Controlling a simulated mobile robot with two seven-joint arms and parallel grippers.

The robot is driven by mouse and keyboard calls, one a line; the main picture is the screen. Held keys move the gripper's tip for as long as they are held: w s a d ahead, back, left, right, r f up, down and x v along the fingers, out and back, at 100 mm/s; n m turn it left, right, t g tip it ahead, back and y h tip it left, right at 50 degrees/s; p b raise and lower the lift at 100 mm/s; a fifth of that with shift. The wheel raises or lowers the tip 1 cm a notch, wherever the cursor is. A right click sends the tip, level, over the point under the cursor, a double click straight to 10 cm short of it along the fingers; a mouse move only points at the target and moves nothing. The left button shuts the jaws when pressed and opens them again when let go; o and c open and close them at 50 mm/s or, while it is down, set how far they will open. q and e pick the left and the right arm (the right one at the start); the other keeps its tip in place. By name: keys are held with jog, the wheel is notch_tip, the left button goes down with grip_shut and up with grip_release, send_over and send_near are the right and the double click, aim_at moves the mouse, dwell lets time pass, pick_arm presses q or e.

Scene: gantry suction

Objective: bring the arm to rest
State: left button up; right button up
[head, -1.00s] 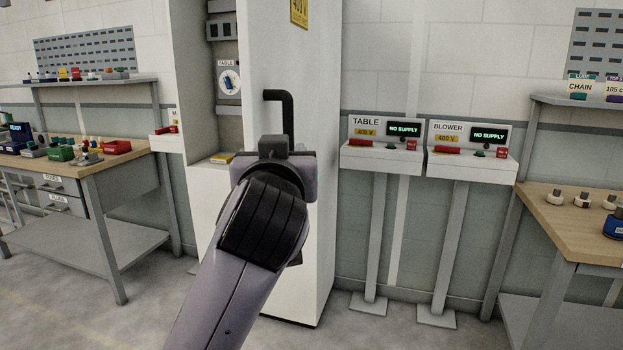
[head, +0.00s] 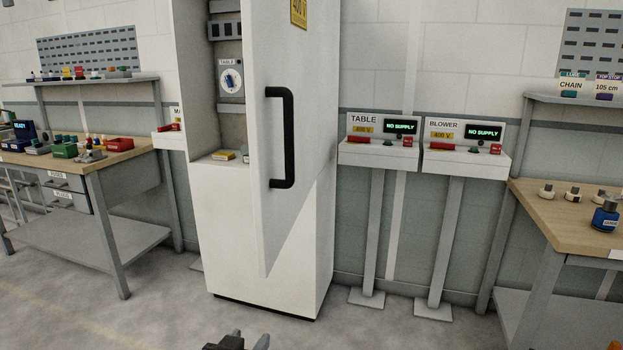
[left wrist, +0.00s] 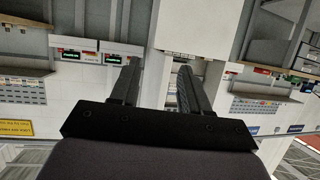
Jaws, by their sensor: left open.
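My left gripper (head: 246,342) shows only at the bottom edge of the head view, low in front of the cabinet, with just its tips in the picture. In the left wrist view its two fingers (left wrist: 158,70) stand apart with nothing between them. The gripper is open, empty and clear of the cabinet door. The rest of my left arm is out of the head view. My right gripper is in neither view.
A tall white cabinet (head: 240,240) stands ahead, its door (head: 265,150) swung open with a black handle (head: 284,138). TABLE (head: 380,155) and BLOWER (head: 467,160) stations read NO SUPPLY. Workbenches stand left (head: 125,157) and right (head: 540,215). The near floor is open.

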pick_arm(q)
jog(key=s+a+f+g, duration=0.1)
jog(key=s+a+f, duration=0.3)
jog(key=s+f, duration=0.6)
jog(key=s+a+f+g, duration=0.1)
jog(key=s+a+f, duration=0.4)
jog(key=s+f, duration=0.4)
jog(key=s, duration=0.3)
jog(key=shift+s+f+m+g, duration=0.3)
jog(key=shift+s+f+g, duration=0.05)
jog(key=shift+g, duration=0.05)
jog(key=shift+w+a, duration=0.1)
